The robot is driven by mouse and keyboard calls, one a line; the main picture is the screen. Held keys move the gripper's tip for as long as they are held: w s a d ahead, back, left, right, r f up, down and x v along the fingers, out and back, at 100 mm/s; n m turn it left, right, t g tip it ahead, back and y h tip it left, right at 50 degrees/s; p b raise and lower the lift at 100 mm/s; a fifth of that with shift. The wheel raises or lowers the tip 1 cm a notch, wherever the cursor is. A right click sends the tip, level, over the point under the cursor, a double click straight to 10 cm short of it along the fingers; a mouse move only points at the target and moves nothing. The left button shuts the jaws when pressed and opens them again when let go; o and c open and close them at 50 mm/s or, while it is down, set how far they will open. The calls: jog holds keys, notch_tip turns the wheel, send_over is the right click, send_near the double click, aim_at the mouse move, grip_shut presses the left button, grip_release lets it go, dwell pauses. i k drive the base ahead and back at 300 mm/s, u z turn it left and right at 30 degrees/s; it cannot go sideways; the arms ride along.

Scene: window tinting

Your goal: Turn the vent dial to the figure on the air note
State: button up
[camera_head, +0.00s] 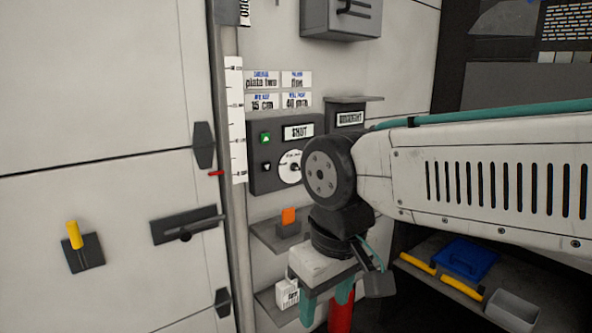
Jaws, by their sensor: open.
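A white round dial (288,168) with a dark knob sits on a dark grey control panel (262,183) on the wall. My arm's wrist covers part of its right side, and its marks are too small to read. Four small white notes (278,90) are fixed above the panel.
The panel has a green up button (265,138), a down button and a display reading SHUT (298,132). Below are a shelf with an orange-topped block (289,216) and a lower shelf with a white box (287,293). A red cylinder (341,317) stands behind the gripper.

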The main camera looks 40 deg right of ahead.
aim_at(294, 166)
jog(key=u, duration=0.55)
jog(key=k, duration=1.3)
jog(key=z, duration=0.1)
jog(key=i, duration=0.65)
jog(key=z, duration=0.75)
jog(key=i, duration=0.9)
jog(key=u, duration=0.25)
